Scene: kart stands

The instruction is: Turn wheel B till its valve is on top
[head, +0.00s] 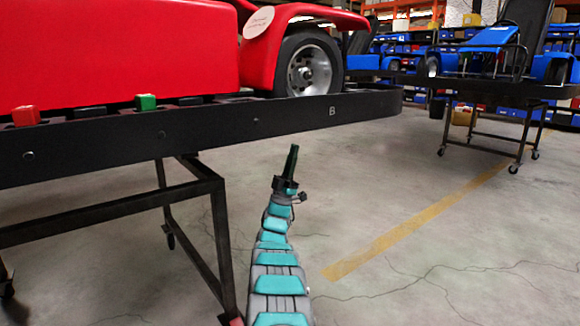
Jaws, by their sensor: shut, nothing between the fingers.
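Wheel B (309,68) is a black tyre with a silver spoked rim on the red kart (120,48). It stands above the black stand edge (230,119), which bears the letter B below the wheel. The red bodywork hides part of the tyre's top and left. The valve is too small to make out. My gripper (293,150) is shut and empty, pointing up, in front of and below the stand edge, a little left of the wheel. It is apart from the wheel.
A red block (26,115) and a green block (146,102) sit along the stand edge at left. The stand's dark legs (215,240) reach the floor left of my arm. A blue kart (490,62) stands on another wheeled stand at right. The floor with a yellow line (420,222) is clear.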

